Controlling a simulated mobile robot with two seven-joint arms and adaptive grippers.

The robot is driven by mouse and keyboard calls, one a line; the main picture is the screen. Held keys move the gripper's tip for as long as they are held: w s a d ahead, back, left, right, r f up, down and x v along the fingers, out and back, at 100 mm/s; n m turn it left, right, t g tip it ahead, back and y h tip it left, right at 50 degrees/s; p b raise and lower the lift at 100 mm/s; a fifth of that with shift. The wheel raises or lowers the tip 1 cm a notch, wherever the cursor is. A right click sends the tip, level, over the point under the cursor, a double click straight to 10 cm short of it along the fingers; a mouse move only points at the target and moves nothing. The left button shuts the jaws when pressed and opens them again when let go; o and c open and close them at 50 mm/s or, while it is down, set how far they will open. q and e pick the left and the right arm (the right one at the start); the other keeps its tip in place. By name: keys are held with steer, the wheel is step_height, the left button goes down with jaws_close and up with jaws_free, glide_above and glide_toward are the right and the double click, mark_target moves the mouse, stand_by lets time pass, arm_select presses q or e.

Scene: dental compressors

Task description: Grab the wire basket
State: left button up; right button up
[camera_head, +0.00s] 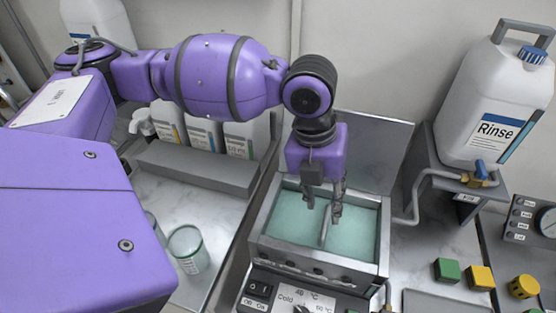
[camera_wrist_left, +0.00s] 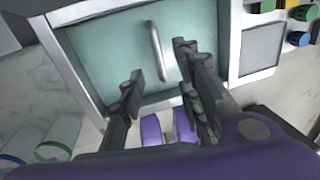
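A slim grey bar (camera_head: 324,228), which looks like the wire basket's handle, shows in the square bath of pale green liquid (camera_head: 360,235). I cannot make out the rest of the basket. My left gripper (camera_head: 323,203) points down over the bath, open and empty. Its two fingers appear on either side of the bar in the head view. In the left wrist view the bar (camera_wrist_left: 157,50) runs up from between the open fingertips (camera_wrist_left: 160,68); I cannot tell how far below them it is. My right gripper is not in view.
A raised metal lid (camera_head: 365,150) stands behind the bath, with a control panel (camera_head: 300,295) in front. A white Rinse jug (camera_head: 480,110) is on a stand at right, with a tap and hose. Glass beakers (camera_head: 187,248) and bottles (camera_head: 200,133) stand at left.

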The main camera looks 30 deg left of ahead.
mark_target(326, 218)
arm_select(q)
steer(key=f, duration=0.5)
steer(key=shift+w+d, duration=0.35)
steer(key=shift+f, duration=0.35)
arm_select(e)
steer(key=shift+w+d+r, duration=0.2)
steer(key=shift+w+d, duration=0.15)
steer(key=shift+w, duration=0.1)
arm_select(q)
steer(key=shift+c, duration=0.3)
steer(key=shift+r, duration=0.1)
jaws_close()
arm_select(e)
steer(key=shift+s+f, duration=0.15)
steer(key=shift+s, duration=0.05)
arm_select(q)
steer(key=shift+w, duration=0.1)
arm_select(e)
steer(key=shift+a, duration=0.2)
